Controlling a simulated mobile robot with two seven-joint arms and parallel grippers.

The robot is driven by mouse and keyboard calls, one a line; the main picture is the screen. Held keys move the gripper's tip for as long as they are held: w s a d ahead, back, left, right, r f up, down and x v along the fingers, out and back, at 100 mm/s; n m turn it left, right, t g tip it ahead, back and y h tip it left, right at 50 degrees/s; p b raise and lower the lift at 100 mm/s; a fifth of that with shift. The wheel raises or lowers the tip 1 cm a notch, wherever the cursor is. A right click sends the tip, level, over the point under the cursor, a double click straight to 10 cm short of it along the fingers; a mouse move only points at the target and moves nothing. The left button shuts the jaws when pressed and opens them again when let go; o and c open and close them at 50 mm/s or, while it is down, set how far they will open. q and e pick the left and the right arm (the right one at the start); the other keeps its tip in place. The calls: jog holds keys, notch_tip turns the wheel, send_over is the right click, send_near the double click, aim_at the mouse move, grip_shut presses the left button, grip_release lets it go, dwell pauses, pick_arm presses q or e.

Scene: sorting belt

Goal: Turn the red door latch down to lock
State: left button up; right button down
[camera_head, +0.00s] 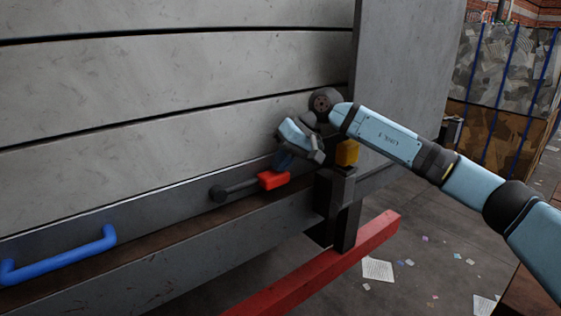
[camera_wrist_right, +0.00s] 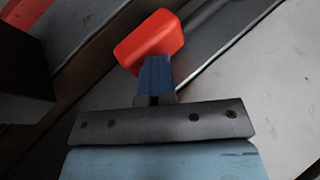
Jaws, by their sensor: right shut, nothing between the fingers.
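The red latch handle (camera_head: 273,180) sits at the right end of a dark lever (camera_head: 235,189) on the lower strip of the grey slatted door (camera_head: 190,110). The lever lies nearly level, its right end slightly higher. My right gripper (camera_head: 282,165) is shut and empty, its fingertips right at the top of the red handle. In the right wrist view the blue fingers (camera_wrist_right: 156,75) are together and overlap the lower edge of the red handle (camera_wrist_right: 150,40). I cannot tell whether they touch it. My left gripper is not in view.
A blue bar handle (camera_head: 60,257) is at the lower left of the door. A yellow block (camera_head: 347,152) sits on a dark post right of the latch. A red beam (camera_head: 320,268) runs low in front. Wrapped bales (camera_head: 510,80) stand at the back right, with paper scraps on the floor.

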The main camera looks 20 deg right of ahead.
jog(key=shift+s+d+f, duration=0.1)
jog(key=shift+d+f, duration=0.05)
jog(key=shift+d, duration=0.1)
pick_arm(q)
jog(key=shift+p, duration=0.75)
pick_arm(e)
jog(key=v, duration=1.2)
jog(key=shift+a, duration=0.25)
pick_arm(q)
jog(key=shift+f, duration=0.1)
pick_arm(e)
jog(key=shift+r, duration=0.25)
